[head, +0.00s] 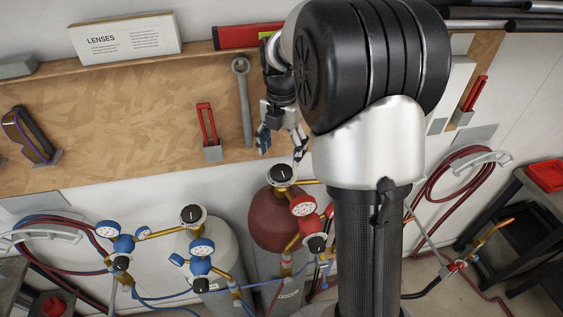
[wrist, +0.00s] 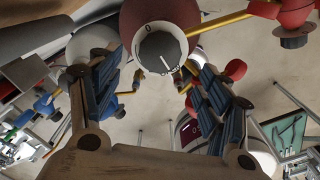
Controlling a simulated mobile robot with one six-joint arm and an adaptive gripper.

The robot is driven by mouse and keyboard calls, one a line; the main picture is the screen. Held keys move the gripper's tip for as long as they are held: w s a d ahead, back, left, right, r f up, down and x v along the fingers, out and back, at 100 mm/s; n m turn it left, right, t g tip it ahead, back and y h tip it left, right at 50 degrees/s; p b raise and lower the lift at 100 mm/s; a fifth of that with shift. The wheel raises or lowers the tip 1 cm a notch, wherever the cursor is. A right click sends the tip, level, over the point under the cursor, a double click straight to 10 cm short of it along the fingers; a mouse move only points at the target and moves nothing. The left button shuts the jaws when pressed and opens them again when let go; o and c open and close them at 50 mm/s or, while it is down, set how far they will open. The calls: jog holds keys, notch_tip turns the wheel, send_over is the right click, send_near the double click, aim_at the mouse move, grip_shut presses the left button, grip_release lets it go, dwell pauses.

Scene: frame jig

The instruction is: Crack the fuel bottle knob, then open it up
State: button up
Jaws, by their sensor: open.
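The dark red fuel bottle (head: 277,222) stands below the wooden board, and its black knob (head: 282,173) with a pale dial ring sits on top. My gripper (head: 282,147) is open and empty just above this knob, pointing down. In the wrist view the grey knob (wrist: 160,52) in its white ring lies ahead of my spread blue-padded fingers (wrist: 155,78), near the top middle. The fingers appear apart from it. The red bottle (wrist: 160,12) shows behind the ring.
A pale bottle (head: 220,248) with its own black knob (head: 193,215) stands to the left. Red gauges (head: 303,205) and brass pipes sit close to the right of the red bottle. Blue gauges (head: 202,247) and hoses lie left. A wrench (head: 243,100) hangs on the board.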

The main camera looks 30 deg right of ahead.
aim_at(282, 170)
notch_tip(282, 170, up, 6)
jog(key=shift+f, duration=0.15)
dwell(0.5)
jog(key=s+a+f+m+t+b, duration=0.1)
jog(key=s+a+f+m+b, duration=0.2)
jog(key=s+a+m+b, duration=0.3)
jog(key=s+a+f+m+t+b, duration=0.2)
jog(key=s+a+f+m+b, duration=0.15)
jog(key=s+m+b, duration=0.4)
jog(key=s+a+f+m+t+b, duration=0.1)
jog(key=s+a+f+m+b, duration=0.2)
jog(key=s+f+m+b, duration=0.4)
jog(key=s+f+m, duration=0.4)
jog(key=f, duration=0.1)
jog(key=shift+s+a+f+t+b, duration=0.3)
jog(key=shift+s+a+f+b, duration=0.05)
jog(key=shift+f+b, duration=0.05)
